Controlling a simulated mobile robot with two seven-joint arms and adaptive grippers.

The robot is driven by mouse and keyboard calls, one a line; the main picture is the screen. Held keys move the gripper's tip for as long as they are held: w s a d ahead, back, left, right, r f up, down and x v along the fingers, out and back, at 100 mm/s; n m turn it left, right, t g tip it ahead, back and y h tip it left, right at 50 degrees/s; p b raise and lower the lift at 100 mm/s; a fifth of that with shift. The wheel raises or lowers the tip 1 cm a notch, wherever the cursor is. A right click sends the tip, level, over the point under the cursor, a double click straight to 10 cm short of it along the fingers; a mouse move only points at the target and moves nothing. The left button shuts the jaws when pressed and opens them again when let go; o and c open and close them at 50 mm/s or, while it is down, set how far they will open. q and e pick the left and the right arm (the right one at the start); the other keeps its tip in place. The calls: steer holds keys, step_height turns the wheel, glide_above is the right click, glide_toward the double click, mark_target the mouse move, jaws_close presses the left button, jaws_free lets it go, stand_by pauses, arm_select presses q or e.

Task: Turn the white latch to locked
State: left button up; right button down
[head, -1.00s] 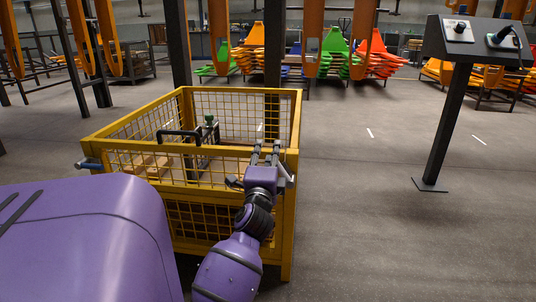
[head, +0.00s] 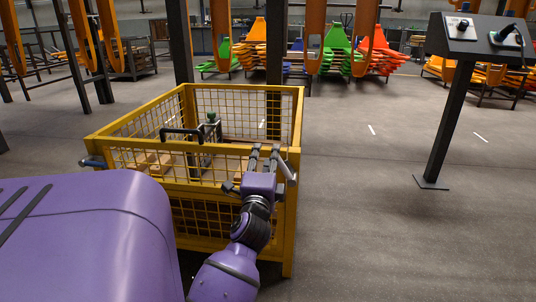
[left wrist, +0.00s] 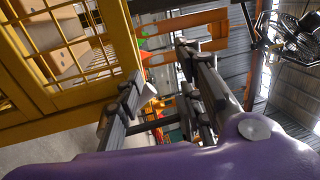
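The yellow mesh cage (head: 292,235) stands in front of me. A pale, whitish lever (head: 290,171), which looks like the white latch, shows at its near right corner, just right of my left gripper. A small whitish piece (left wrist: 149,92) shows between the fingers in the left wrist view; I cannot tell surely if it is the same part. My left gripper (head: 265,153) is by the cage's near right top rail, fingers pointing away from me. Its fingers are apart in the left wrist view (left wrist: 160,95), with nothing clearly gripped. The latch's mounting is mostly hidden. My right gripper is not in view.
A blue-handled latch (head: 93,162) is on the cage's left corner. A black handle (head: 180,133) and brown boxes (head: 150,162) show inside the cage. A control post (head: 445,120) stands to the right. The floor between is clear.

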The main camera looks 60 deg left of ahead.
arm_select(q)
steer(key=v, duration=0.3)
steer(key=p+v, duration=0.1)
steer(key=v, duration=0.1)
steer(key=shift+s+a+r, duration=0.15)
steer(key=shift+s+r, duration=0.1)
steer(key=shift+s, duration=0.2)
steer(key=shift+f, duration=0.1)
